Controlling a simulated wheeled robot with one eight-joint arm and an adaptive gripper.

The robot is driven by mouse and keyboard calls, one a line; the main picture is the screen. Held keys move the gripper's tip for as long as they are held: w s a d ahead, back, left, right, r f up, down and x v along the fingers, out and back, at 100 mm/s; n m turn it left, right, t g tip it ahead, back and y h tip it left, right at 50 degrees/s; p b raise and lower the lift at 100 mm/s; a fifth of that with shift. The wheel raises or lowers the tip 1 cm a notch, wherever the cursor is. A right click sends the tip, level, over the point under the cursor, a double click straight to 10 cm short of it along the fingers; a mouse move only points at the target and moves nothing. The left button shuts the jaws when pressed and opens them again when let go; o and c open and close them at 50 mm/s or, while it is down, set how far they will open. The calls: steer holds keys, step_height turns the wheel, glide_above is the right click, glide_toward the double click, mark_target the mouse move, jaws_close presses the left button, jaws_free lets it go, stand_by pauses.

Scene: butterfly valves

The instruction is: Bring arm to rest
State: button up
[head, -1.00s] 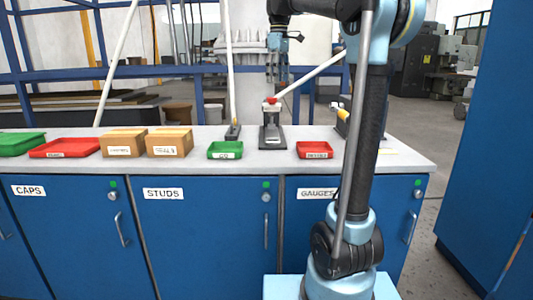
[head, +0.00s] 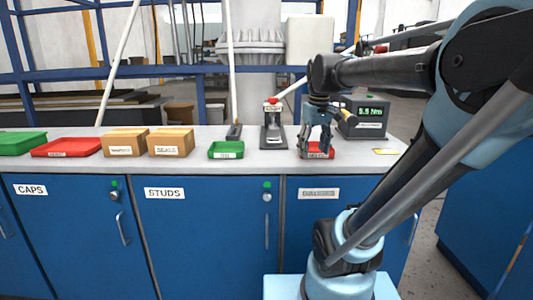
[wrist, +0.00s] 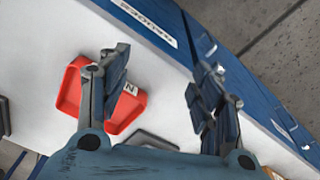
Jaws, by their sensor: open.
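My gripper (head: 317,146) points down over the right part of the bench, in front of the small red tray (head: 318,155) and partly hiding it. In the wrist view my gripper (wrist: 160,78) has its two fingers well apart, with nothing between them but bare bench top and cabinet edge. The red tray (wrist: 69,92) shows there behind the left finger; it looks empty. I cannot tell the exact height of the fingertips above it. My arm stretches from the right side of the head view, bent at the elbow.
A grey stand with a red top (head: 272,128) is left of my gripper. A display box (head: 365,118) stands close on its right. A green tray (head: 226,151), cardboard boxes (head: 171,140) and a larger red tray (head: 66,148) lie further left on the bench (head: 300,172).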

steer(key=s+d+f+m, duration=0.1)
steer(key=s+f+m, duration=0.1)
steer(key=s+f, duration=0.4)
steer(key=s+d+f+m, duration=0.2)
steer(key=s+f, duration=0.4)
steer(key=f, duration=0.7)
steer(key=shift+s+d+f+t, duration=0.15)
steer(key=shift+s+f+t, duration=0.1)
steer(key=shift+s+t, duration=0.15)
steer(key=shift+w, duration=0.1)
